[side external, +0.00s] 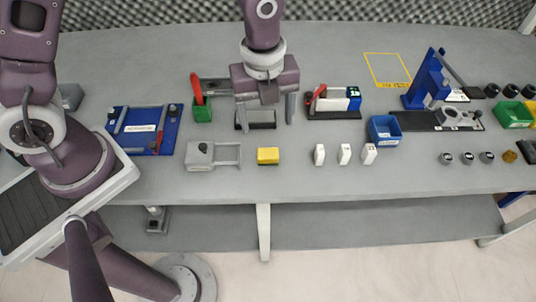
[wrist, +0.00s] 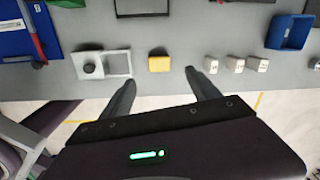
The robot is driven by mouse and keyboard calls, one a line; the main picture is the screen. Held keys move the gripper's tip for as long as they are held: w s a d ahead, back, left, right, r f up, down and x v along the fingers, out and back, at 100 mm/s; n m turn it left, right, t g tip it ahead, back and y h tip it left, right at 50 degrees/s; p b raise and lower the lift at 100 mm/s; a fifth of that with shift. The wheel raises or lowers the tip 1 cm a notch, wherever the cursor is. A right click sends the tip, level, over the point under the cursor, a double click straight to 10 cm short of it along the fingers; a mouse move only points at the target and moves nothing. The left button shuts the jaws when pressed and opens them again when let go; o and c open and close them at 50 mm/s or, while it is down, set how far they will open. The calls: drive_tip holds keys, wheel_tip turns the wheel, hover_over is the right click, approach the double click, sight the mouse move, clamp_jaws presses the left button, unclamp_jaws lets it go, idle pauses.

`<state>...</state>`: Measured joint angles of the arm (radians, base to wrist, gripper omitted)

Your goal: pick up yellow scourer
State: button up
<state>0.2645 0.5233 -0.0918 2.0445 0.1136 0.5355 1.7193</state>
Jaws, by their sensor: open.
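The yellow scourer (side external: 268,156) is a small yellow block lying on the grey table near its front edge. It also shows in the wrist view (wrist: 159,64), beyond the fingertips and roughly between them. My gripper (side external: 264,117) is open and empty, above the table and behind the scourer in the side view. In the wrist view its two dark fingers (wrist: 160,75) are spread apart. Nothing is between them in contact, and the scourer is fully visible.
A grey fixture (side external: 200,156) sits left of the scourer, and several white blocks (side external: 344,154) stand to its right. A blue bin (side external: 384,131), a blue board (side external: 120,128), a green holder (side external: 202,113) and a black frame (side external: 255,125) lie around. The table's front edge is close.

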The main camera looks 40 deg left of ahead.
sight(268, 152)
drive_tip(key=f+m, duration=0.1)
drive_tip(key=f, duration=0.1)
drive_tip(key=d+f+m, duration=0.1)
drive_tip(key=shift+d+f+g, duration=0.15)
drive_tip(key=shift+f+g, duration=0.15)
drive_tip(key=shift+f, duration=0.1)
drive_tip(key=f, duration=0.4)
drive_tip(key=a+f, duration=0.1)
drive_tip(key=f, duration=0.1)
drive_tip(key=shift+f, duration=0.4)
drive_tip(key=c, duration=1.5)
